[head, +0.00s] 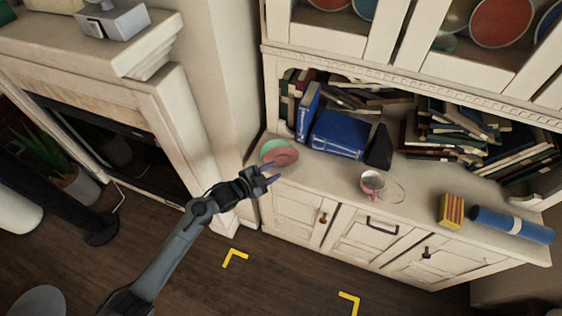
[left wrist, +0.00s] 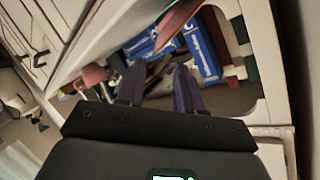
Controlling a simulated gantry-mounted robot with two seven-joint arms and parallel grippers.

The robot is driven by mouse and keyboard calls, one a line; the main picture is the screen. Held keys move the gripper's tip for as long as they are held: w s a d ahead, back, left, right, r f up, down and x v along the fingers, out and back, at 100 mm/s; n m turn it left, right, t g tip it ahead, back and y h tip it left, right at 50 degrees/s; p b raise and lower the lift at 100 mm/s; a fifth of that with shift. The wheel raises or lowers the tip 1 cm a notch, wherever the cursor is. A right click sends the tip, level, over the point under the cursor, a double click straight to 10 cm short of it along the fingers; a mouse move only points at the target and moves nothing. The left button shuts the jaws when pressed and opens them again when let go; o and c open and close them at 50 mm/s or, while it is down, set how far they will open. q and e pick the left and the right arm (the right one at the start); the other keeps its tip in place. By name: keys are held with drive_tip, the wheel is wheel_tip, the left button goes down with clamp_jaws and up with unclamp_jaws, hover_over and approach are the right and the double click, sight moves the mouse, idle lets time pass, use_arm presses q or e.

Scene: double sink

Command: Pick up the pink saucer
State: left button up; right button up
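The pink saucer (head: 286,158) lies at the left end of the white cabinet top, overlapping a green saucer (head: 270,148). My left gripper (head: 272,172) is open at the cabinet's front left edge, just below the pink saucer in the head view. In the left wrist view, the two dark blue fingers (left wrist: 159,84) are spread with nothing held between them. A pinkish saucer edge (left wrist: 180,16) shows beyond the fingers at the top, mostly cut off. I cannot tell whether a finger touches the saucer. My right gripper is not in view.
Blue books (head: 338,136) stand behind the saucers. A wall and fireplace (head: 150,110) are at left.

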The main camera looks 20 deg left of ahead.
sight(289, 164)
use_arm(q)
drive_tip(key=x, duration=0.3)
drive_tip(key=d+b+x, duration=0.1)
drive_tip(key=x, duration=0.3)
drive_tip(key=shift+d, duration=0.1)
drive_tip(key=shift+w, duration=0.35)
clamp_jaws()
